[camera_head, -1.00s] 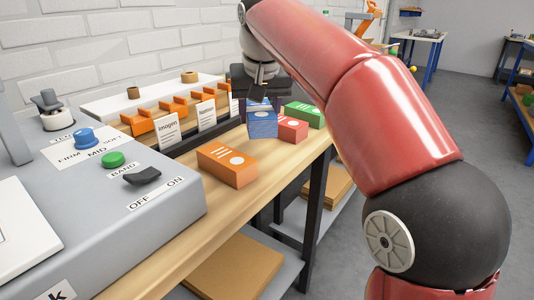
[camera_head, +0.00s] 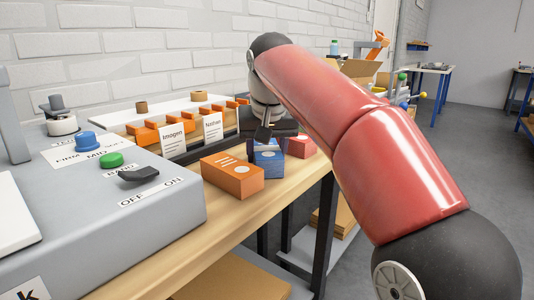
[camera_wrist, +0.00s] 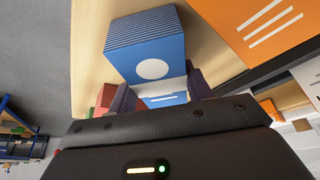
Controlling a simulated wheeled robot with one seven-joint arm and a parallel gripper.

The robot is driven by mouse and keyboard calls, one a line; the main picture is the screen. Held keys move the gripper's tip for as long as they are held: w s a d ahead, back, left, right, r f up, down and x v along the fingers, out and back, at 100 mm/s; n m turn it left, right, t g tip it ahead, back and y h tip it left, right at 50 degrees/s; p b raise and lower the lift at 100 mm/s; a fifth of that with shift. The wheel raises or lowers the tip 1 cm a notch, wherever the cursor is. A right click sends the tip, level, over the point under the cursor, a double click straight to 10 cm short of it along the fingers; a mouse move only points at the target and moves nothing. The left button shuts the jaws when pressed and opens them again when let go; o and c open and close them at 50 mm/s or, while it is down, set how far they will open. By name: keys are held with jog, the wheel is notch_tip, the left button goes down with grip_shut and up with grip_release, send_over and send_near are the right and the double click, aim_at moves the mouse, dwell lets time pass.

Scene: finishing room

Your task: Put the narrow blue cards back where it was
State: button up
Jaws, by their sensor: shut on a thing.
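The narrow blue cards (camera_head: 268,161) are a blue stack with a white circle and striped edges. In the head view they are low by the bench top, between an orange box and a red box. My gripper (camera_head: 264,139) reaches down to them from above. In the wrist view the stack (camera_wrist: 150,48) extends out between the dark fingers (camera_wrist: 158,96), which are shut on it. The arm's end partly hides the stack in the head view. I cannot tell whether its underside touches the bench.
The orange box (camera_head: 232,178) stands close left of the blue cards, the red box (camera_head: 300,147) just right. Behind is a rack with orange dividers and name cards (camera_head: 173,139). A grey machine (camera_head: 110,220) fills the left. Bare wooden bench (camera_head: 190,225) lies in front.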

jog(key=shift+f, duration=0.2)
jog(key=o, duration=1.2)
jog(key=shift+r, duration=0.1)
jog(key=shift+s+r, duration=0.15)
jog(key=shift+r, duration=0.4)
jog(key=p+v, duration=0.4)
jog(key=v, duration=0.7)
jog(key=s+d+f, duration=0.5)
jog(key=s+f, duration=0.2)
jog(key=f, duration=0.2)
jog(key=s+d+f+m, duration=0.1)
jog(key=s+d+f, duration=0.4)
jog(key=s+f, duration=0.2)
jog(key=s+d+f+t, duration=0.1)
jog(key=s+d+f, duration=0.4)
jog(key=s+f, duration=0.3)
notch_tip(320, 180, down, 4)
jog(key=shift+r+h, duration=0.15)
jog(key=shift+h, duration=0.15)
